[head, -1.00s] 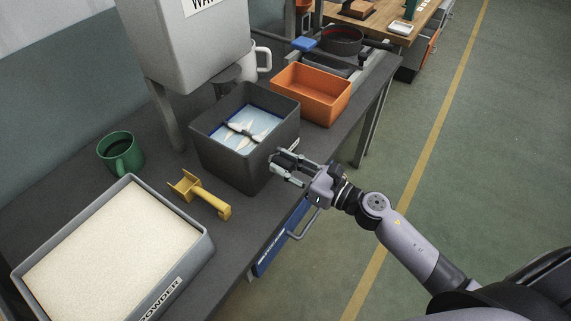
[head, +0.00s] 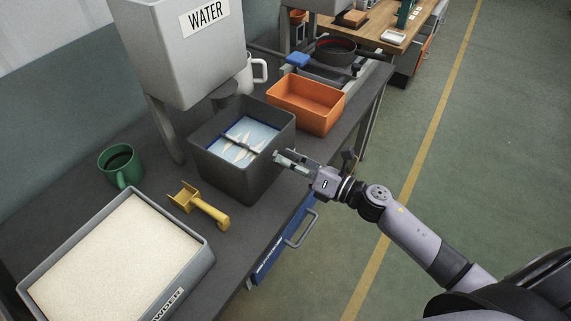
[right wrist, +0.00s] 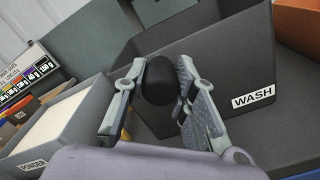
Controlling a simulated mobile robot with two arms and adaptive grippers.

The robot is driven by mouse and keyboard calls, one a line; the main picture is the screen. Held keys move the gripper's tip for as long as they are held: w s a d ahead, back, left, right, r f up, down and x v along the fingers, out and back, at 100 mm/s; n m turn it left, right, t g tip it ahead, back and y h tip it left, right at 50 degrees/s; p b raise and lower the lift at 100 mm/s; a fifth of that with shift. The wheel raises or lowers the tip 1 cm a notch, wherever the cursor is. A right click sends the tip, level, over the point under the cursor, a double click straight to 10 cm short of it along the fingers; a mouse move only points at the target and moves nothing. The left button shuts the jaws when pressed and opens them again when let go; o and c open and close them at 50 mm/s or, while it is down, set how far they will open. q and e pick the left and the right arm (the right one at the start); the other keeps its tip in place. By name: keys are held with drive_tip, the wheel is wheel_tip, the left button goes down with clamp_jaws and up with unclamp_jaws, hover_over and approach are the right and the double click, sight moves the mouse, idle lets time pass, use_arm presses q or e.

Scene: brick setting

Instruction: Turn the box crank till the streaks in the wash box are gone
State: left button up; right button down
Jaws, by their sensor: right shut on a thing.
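The dark grey wash box (head: 243,180) stands on the bench in the middle of the head view. My right gripper (head: 279,158) is at the box's right side. In the right wrist view its fingers (right wrist: 158,92) are shut on the black crank knob (right wrist: 159,80), beside the box wall with the WASH label (right wrist: 253,97). The rest of the crank is hidden behind the knob and fingers. My left gripper is not in view.
The grey water tank (head: 180,60) stands behind the box. An orange bin (head: 305,105) is to its right. A yellow scoop (head: 205,208), a green mug (head: 121,167) and the powder tray (head: 198,262) lie to the left. A blue drawer (head: 275,255) is below the bench edge.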

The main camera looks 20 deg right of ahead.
drive_tip(key=w+d+f+m, duration=0.2)
drive_tip(key=w+d+m, duration=0.3)
drive_tip(key=m, duration=1)
drive_tip(key=shift+w+d+f+m, duration=0.3)
drive_tip(key=shift+d+m, duration=0.1)
drive_tip(key=shift+d, duration=0.7)
drive_tip(key=c, duration=1.3)
unclamp_jaws()
drive_tip(key=v, duration=1.2)
